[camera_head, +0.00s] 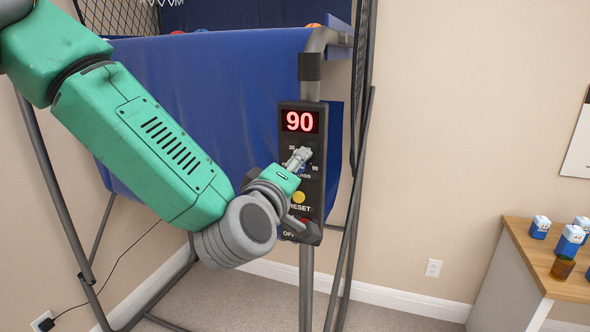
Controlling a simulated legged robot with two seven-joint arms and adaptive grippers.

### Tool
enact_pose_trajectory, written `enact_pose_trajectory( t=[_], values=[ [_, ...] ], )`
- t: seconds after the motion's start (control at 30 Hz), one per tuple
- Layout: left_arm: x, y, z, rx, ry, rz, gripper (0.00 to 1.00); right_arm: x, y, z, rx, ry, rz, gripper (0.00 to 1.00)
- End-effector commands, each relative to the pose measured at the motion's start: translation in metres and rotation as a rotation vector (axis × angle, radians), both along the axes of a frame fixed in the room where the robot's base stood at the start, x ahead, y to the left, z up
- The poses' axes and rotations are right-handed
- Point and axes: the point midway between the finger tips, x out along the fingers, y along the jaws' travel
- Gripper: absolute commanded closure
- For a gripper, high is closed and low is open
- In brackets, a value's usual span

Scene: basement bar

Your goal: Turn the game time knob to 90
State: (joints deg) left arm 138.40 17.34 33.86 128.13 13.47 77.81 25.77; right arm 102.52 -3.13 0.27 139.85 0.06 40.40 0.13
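The black control panel (316,190) is mounted on the grey post of the arcade basketball frame. Its red display (300,121) reads 90. The game time knob sits below the display and is mostly hidden by my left gripper (300,157), so I cannot see where it points. A small "90" is printed to the right of the knob area. The grey fingertips of my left gripper are at the knob. I cannot tell whether they touch it or how far they are apart. My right gripper is not in view.
A yellow reset button (299,197) sits below the knob, close to my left wrist. Blue cloth (235,90) hangs behind my arm. A wooden-topped cabinet (555,265) with several small blue-and-white containers stands at right. The floor between is clear.

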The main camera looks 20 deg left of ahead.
Motion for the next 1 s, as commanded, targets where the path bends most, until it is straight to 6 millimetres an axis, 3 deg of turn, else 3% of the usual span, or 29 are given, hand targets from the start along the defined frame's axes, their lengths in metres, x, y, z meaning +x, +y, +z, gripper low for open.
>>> enact_pose_trajectory(
  t=[0.17,0.6,1.0],
  values=[
    [-0.004,0.0,0.002,-0.002,-0.004,0.0,0.51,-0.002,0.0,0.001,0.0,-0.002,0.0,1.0],
    [-0.067,0.002,-0.001,-0.001,0.002,-0.001,0.51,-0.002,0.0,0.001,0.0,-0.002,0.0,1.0],
    [-0.074,0.003,0.0,-0.001,0.0,0.0,0.51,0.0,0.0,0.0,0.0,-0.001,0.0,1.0]
  ],
)
